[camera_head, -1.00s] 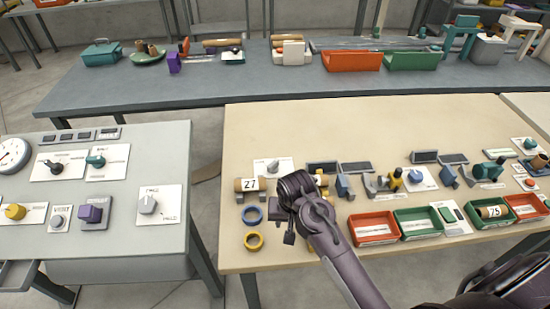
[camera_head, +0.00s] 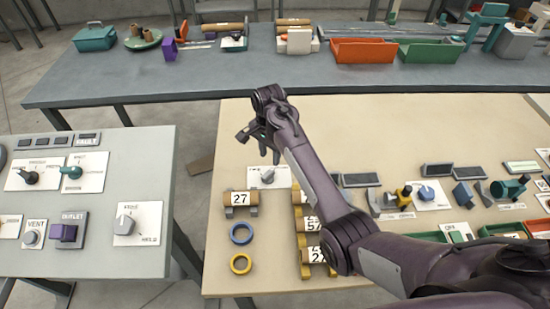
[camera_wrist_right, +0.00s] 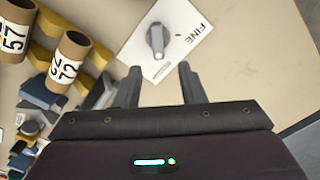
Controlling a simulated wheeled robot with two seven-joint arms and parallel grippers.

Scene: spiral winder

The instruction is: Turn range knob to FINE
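The range knob (camera_wrist_right: 158,40) is a grey dial on a white plate (camera_wrist_right: 185,22) in the right wrist view. The word FINE is printed near the plate's right edge, and the knob's bar points roughly along the picture's vertical. In the head view the knob (camera_head: 267,175) sits on the beige table's left part, partly near my arm. My right gripper (camera_wrist_right: 160,82) is open and empty, its two fingers apart, with the knob beyond the fingertips and not between them. In the head view the right gripper (camera_head: 269,154) hangs above and behind the knob plate. My left gripper is not in view.
A grey control table (camera_head: 150,175) is at left.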

